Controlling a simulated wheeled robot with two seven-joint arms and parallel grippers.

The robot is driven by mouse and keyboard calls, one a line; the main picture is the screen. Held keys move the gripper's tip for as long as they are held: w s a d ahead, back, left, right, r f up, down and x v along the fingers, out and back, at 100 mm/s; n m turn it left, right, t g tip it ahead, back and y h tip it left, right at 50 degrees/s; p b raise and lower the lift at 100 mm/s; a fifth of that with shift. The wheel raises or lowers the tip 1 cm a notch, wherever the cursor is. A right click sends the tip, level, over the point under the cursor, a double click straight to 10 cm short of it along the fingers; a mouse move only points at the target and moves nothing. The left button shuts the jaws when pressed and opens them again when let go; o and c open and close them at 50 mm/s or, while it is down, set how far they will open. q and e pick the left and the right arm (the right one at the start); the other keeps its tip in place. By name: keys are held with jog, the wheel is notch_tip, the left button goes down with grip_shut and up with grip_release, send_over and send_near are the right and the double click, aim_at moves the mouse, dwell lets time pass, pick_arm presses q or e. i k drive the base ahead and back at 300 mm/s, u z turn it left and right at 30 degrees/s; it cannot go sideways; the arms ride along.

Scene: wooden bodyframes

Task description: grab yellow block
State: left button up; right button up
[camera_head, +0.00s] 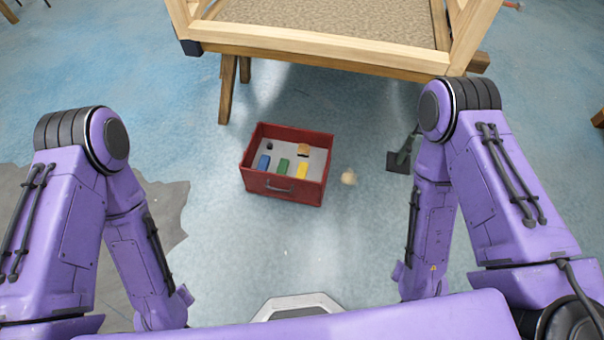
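The yellow block (302,171) lies inside a red open box (283,187) on the floor, towards the box's front right. A green block (283,166) lies to its left and a blue block (264,162) further left. An orange-brown block (304,149) and a small dark object (269,145) are at the back of the box. My two purple arms come in at the left and right, bent downward. Neither gripper shows; both are hidden or out of the picture, and no gripper is seen at the box.
A wooden frame (320,50) with a woven panel stands behind the box. A small beige ball-like object (348,178) lies right of the box. A dark green object with a flat base (399,160) stands further right. The blue floor in front of the box is clear.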

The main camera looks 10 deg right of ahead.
aim_at(303, 167)
jog(key=k, duration=0.65)
jog(key=z, duration=0.6)
jog(key=i, duration=0.75)
jog(key=z, duration=0.45)
jog(key=i, duration=0.85)
jog(key=u, duration=0.75)
jog(key=i, duration=0.4)
jog(key=u, duration=0.3)
